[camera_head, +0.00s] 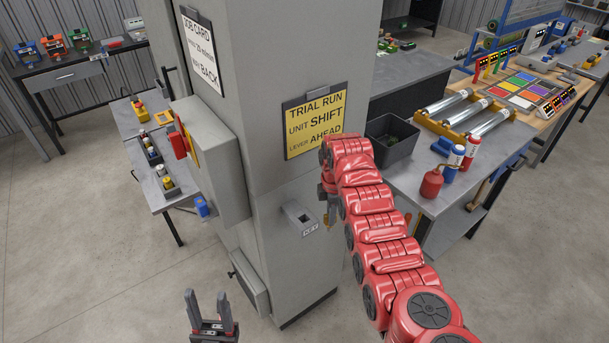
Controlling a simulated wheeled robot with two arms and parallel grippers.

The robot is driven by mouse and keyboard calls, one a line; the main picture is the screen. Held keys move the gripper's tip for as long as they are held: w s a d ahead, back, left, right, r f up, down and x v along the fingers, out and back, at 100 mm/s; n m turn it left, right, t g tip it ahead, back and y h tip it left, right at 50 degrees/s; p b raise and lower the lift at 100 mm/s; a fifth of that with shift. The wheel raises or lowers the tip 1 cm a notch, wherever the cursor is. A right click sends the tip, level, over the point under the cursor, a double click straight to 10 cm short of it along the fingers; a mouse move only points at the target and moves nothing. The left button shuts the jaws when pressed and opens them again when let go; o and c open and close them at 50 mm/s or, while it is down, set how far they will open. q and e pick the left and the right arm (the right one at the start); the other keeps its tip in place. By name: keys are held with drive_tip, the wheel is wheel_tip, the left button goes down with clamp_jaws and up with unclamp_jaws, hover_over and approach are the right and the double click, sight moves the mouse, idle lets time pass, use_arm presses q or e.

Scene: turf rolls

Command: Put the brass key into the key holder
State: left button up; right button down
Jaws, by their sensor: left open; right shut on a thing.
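The key holder (296,210) is a small grey box with a dark opening and a KEY label, fixed low on the grey column. My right gripper (330,208) points down just right of the key holder, apart from it, and is shut on a small brass-coloured thing, the brass key (326,220). Most of the key is hidden by the fingers or too small to make out. My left gripper (209,304) is open and empty at the bottom of the view, in front of the column and well below the holder.
The grey column (270,120) stands in the middle with a yellow TRIAL RUN sign (316,120) above the holder. A grey cabinet (208,155) juts out on its left. A workbench (425,185) with a dark bin (392,140) and rollers stands at right.

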drive_tip(key=a+r+n+p, duration=0.2)
drive_tip(key=a+r+n, duration=0.3)
drive_tip(key=r, duration=0.8)
drive_tip(key=s+a, duration=0.1)
drive_tip(key=a, duration=0.1)
drive_tip(key=shift+a+r+n, duration=0.3)
drive_tip(key=shift+w, duration=0.1)
drive_tip(key=shift+f, duration=0.1)
drive_tip(key=shift+f+b, duration=2.4)
drive_tip(key=shift+f, duration=0.45)
